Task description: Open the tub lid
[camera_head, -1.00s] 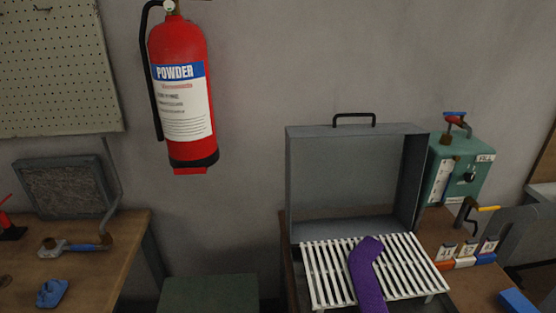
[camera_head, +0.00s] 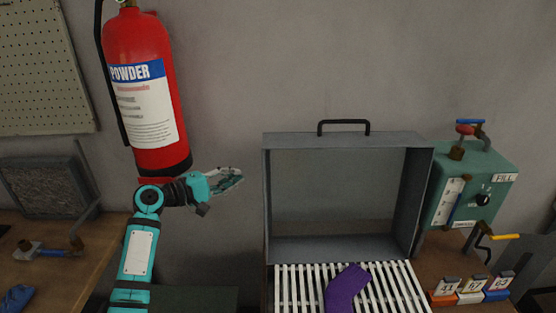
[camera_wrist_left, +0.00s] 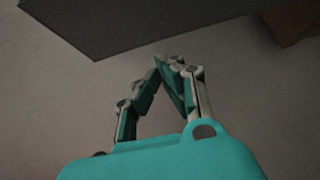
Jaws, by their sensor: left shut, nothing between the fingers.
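The grey tub lid (camera_head: 345,195) stands raised and open at the back of the tub in the head view, with a black handle (camera_head: 343,127) on its top edge. A white slatted rack (camera_head: 295,290) lies in front of it, and a purple sock (camera_head: 346,290) lies on the rack. My left gripper (camera_head: 238,178) is shut and empty, left of the lid and apart from it. In the left wrist view its fingers (camera_wrist_left: 165,65) meet below a dark grey flat panel (camera_wrist_left: 120,18), perhaps the lid. My right gripper is not in view.
A red fire extinguisher (camera_head: 147,95) hangs on the wall above my left arm. A green fill box (camera_head: 470,185) stands right of the lid. Numbered tags (camera_head: 470,290) sit at the lower right. A wooden bench (camera_head: 85,265) is at the left.

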